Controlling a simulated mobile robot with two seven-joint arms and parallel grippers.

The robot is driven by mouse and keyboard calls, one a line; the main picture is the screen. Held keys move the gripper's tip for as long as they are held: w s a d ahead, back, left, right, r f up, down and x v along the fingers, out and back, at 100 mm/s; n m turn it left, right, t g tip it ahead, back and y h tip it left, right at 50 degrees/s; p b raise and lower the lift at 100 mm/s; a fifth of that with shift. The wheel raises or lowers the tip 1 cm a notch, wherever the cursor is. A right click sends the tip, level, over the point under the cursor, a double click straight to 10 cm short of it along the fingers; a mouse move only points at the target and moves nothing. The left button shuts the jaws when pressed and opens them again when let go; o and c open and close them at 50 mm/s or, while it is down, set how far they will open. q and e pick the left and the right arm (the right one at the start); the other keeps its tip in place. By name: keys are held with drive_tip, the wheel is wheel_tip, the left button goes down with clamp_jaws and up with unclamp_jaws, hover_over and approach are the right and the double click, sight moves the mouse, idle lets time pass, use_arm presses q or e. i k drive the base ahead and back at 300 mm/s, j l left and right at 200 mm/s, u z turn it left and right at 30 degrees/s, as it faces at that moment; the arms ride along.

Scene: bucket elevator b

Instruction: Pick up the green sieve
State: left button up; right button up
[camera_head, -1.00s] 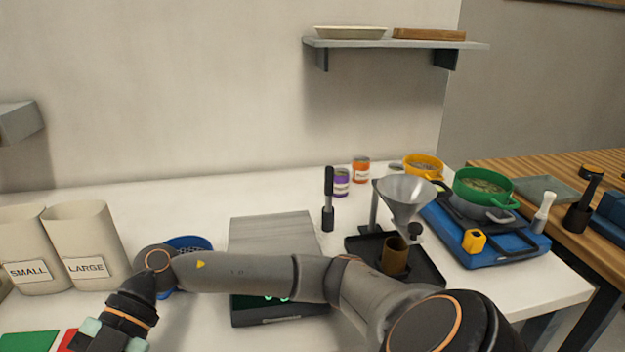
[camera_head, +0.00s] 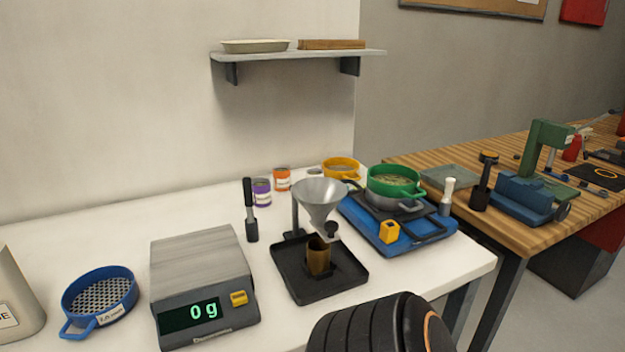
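The green sieve (camera_head: 396,188) is a round green-rimmed pan with grainy material inside. It sits at the right end of the white table, on top of a grey pan (camera_head: 400,205) over the blue device (camera_head: 384,237). A dark rounded part of my arm shows at the bottom right of the view, well in front of the sieve and apart from it. Neither gripper's fingers show, so their state is hidden.
A funnel (camera_head: 319,200) on a stand over a black tray (camera_head: 341,285) is left of the sieve. A yellow sieve (camera_head: 341,169) stands behind. A scale (camera_head: 204,286) reading 0 g and a blue sieve (camera_head: 78,318) are at left. A wooden bench (camera_head: 540,232) is at right.

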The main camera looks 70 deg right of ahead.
sight(387, 180)
drive_tip(key=i+l+z, duration=0.4)
drive_tip(key=z, duration=1.55)
drive_tip(key=k, duration=0.05)
